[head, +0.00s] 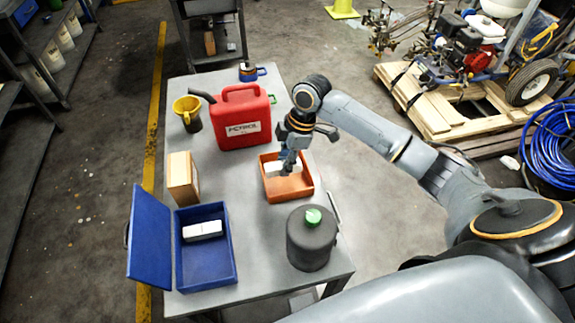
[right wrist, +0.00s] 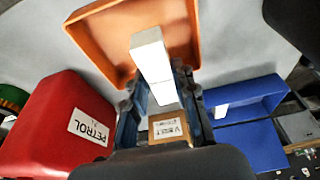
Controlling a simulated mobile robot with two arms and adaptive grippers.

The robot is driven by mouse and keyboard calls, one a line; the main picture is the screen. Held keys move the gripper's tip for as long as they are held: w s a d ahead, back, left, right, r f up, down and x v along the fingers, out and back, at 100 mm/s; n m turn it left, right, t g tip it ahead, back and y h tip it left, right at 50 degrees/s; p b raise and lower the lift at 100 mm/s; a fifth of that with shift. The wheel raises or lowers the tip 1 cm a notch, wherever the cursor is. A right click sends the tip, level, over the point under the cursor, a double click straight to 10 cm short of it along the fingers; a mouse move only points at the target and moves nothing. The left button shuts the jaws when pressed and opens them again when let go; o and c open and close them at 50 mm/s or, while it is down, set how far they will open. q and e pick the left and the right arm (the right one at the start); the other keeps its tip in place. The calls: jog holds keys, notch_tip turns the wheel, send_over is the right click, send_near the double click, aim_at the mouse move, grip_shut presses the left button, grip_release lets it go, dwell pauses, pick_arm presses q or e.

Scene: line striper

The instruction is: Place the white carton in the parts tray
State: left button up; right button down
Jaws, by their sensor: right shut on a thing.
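The white carton (right wrist: 150,55) is between the fingers of my right gripper (head: 289,163), which is shut on it and points down. The orange tray (head: 289,191), an open shallow box on the grey table, is directly under this gripper. In the head view part of the carton (head: 274,168) shows within the tray's outline, partly hidden by the fingers. I cannot tell whether it touches the tray floor. The tray (right wrist: 103,38) also shows behind the carton in the right wrist view. My left gripper is out of view.
A red petrol can (head: 240,112) stands behind the tray, and a dark jug with a green cap (head: 311,243) in front. An open blue box (head: 208,270) holds another white block (head: 203,230). A brown box (head: 183,179) and yellow-rimmed jug (head: 188,113) stand left.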

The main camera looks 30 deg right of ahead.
aim_at(287, 178)
jog(key=shift+w+d+f, duration=0.45)
jog(key=shift+w+f, duration=0.05)
jog(key=shift+f, duration=0.3)
jog(key=shift+w+d+f, duration=0.15)
jog(key=shift+f, duration=0.15)
notch_tip(287, 178, down, 3)
jog(key=shift+d+r+p, duration=0.1)
jog(key=shift+p, duration=0.9)
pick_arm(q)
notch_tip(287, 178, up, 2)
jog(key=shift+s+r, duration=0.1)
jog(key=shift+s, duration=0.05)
pick_arm(e)
jog(key=shift+f, duration=0.25)
jog(key=shift+f, duration=0.1)
jog(key=c, duration=1.1)
grip_release()
jog(key=shift+o, duration=0.2)
